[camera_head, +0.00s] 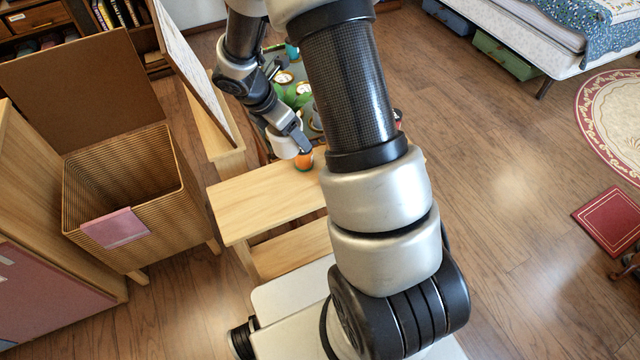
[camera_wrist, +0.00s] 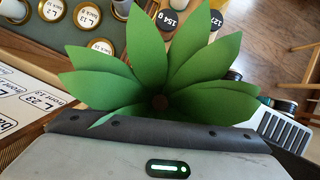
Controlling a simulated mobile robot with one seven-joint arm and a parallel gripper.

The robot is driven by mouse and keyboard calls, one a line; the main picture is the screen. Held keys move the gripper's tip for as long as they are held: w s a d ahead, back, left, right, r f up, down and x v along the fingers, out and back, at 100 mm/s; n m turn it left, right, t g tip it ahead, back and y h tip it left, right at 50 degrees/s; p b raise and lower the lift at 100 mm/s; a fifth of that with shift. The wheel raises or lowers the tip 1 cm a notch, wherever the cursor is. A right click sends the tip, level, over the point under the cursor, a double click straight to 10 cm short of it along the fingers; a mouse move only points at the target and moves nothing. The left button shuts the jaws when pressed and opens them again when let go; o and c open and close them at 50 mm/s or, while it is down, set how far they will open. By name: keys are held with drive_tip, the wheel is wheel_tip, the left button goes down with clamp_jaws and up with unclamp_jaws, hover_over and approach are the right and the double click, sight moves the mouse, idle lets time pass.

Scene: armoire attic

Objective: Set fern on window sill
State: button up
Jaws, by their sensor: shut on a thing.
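The fern (camera_wrist: 146,48) fills the upper middle of the wrist view, with broad pointed green leaves around a dark brown centre. My gripper (camera_head: 303,150) is shut on the fern. The fingers' grip is hidden in the wrist view. A small orange thing (camera_head: 304,161) shows just below my fingertips, at the far edge of a light wooden top; I cannot tell whether it is the fern's pot. No window sill can be made out in either view.
The light wooden stand (camera_head: 262,203) is mostly bare. A wicker hamper (camera_head: 135,190) with an open lid stands at the left. Several round labelled lids (camera_wrist: 100,47) lie beyond the leaves. A bed (camera_head: 540,50) is at the upper right.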

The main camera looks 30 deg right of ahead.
sight(280, 148)
drive_tip(key=a+f+n, duration=0.1)
drive_tip(key=n, duration=0.1)
drive_tip(key=a+f+n+t+b, duration=0.1)
drive_tip(key=n, duration=0.1)
drive_tip(key=a+f+n+t+y+b, duration=0.1)
drive_tip(key=f+n, duration=0.1)
drive_tip(key=shift+w, duration=0.25)
drive_tip(key=shift+a+f+n+y+b, duration=0.1)
drive_tip(key=shift+f+n+y+b, duration=0.2)
drive_tip(key=shift+f+b, duration=0.1)
wheel_tip(280, 148, down, 10)
drive_tip(key=b, duration=0.5)
drive_tip(key=shift+r, duration=0.25)
drive_tip(key=shift+f+b, duration=0.15)
drive_tip(key=shift+b, duration=0.25)
drive_tip(key=o, duration=1.1)
drive_tip(key=shift+a, duration=0.1)
drive_tip(key=o, duration=0.4)
drive_tip(key=shift+o, duration=0.2)
